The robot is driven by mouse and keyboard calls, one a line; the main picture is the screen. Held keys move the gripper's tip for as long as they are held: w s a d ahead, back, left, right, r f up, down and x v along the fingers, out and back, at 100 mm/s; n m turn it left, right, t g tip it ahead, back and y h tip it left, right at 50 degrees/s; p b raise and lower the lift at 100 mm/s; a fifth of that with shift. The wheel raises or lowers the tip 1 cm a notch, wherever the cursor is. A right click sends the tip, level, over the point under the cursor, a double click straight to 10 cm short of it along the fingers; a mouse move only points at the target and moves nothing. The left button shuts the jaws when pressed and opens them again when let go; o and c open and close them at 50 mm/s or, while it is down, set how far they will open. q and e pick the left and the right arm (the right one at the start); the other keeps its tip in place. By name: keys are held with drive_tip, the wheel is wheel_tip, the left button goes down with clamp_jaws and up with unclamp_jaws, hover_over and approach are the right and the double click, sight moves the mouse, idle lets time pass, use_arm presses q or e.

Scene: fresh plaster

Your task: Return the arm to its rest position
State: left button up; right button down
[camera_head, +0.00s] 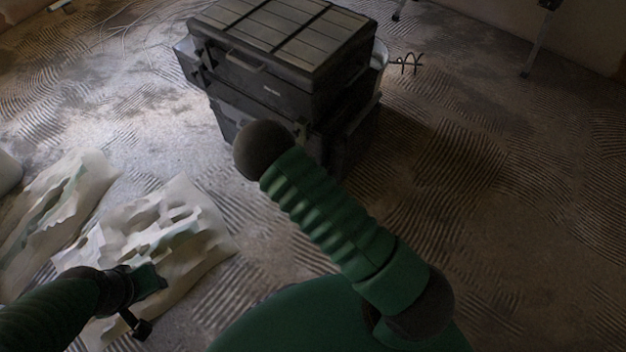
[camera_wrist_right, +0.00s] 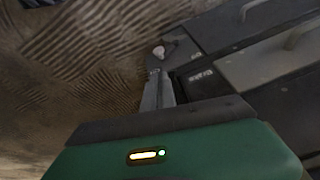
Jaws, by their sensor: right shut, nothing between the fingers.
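My right arm (camera_head: 330,220) crosses the head view from the lower right up toward the stacked dark cases, bent at a dark round joint. Its gripper is hidden in the head view. In the right wrist view my right gripper (camera_wrist_right: 160,78) is shut and empty, pointing over the ridged floor close beside the dark cases. My left gripper (camera_head: 148,302) is at the lower left of the head view, above crumpled pale sheeting. I cannot tell whether its fingers are apart, and nothing is clearly held in it.
The stacked dark cases (camera_head: 290,45) stand on the floor at the top centre and fill the right of the wrist view. Crumpled pale sheeting (camera_head: 180,215) lies at left. Thin stand legs (camera_head: 537,45) show at the upper right. The ridged floor (camera_head: 510,210) at right is clear.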

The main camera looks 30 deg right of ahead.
drive_tip(key=s+a+r+n+y, duration=0.1)
drive_tip(key=s+a+r+n, duration=0.2)
drive_tip(key=s+r+n, duration=0.35)
drive_tip(key=s+a+r+n+y, duration=0.2)
drive_tip(key=s+a+r+n, duration=0.15)
drive_tip(key=r, duration=0.55)
drive_tip(key=s+a+r+n+y, duration=0.1)
drive_tip(key=s+a+r+n, duration=0.1)
drive_tip(key=s+r+n, duration=0.45)
wheel_tip(320, 180, up, 32)
drive_tip(key=w+p, duration=0.1)
drive_tip(key=p, duration=2.9)
drive_tip(key=shift+w+a+f+m+t, duration=0.2)
drive_tip(key=shift+w+a+m+t, duration=0.05)
drive_tip(key=shift+w+m+t, duration=0.1)
drive_tip(key=c, duration=2.1)
unclamp_jaws()
